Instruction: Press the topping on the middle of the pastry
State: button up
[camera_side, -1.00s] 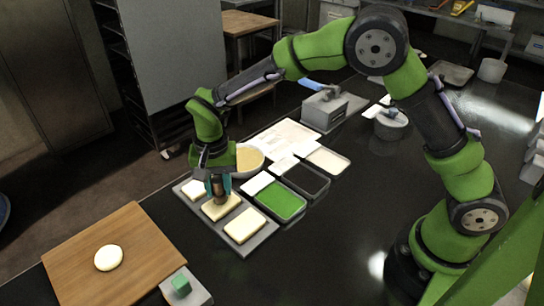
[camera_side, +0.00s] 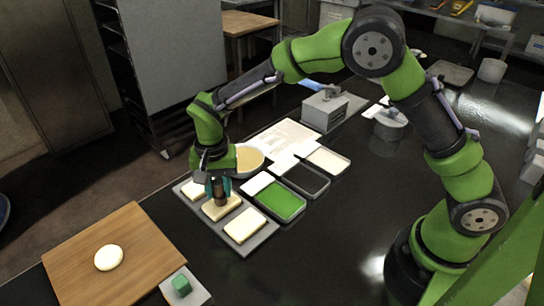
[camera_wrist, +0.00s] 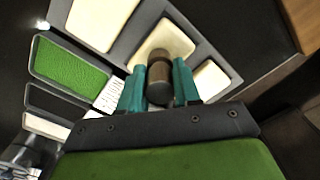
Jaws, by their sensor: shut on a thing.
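A grey tray (camera_side: 262,233) holds pale square pastries in a row. The middle pastry (camera_side: 212,212) lies directly below my gripper (camera_side: 219,192), which points down. My teal fingers are shut on a brown cylindrical topping (camera_side: 220,198). In the wrist view the topping (camera_wrist: 159,78) sits between the fingers and overlaps the middle pastry (camera_wrist: 170,42). Its lower end appears at or very near the middle of that pastry; I cannot tell whether they touch. The near pastry (camera_side: 245,225) is bare, and the far pastry (camera_side: 192,188) is partly hidden by my gripper.
A green-filled tray (camera_side: 280,201), a dark tray (camera_side: 306,180) and a white-filled tray (camera_side: 328,161) stand right of the pastries. A bowl (camera_side: 250,158) is behind. A wooden board (camera_side: 140,255) with white dough (camera_side: 109,257) and a green cube (camera_side: 181,286) are at front left.

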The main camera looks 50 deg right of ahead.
jog(key=shift+r, duration=3.5)
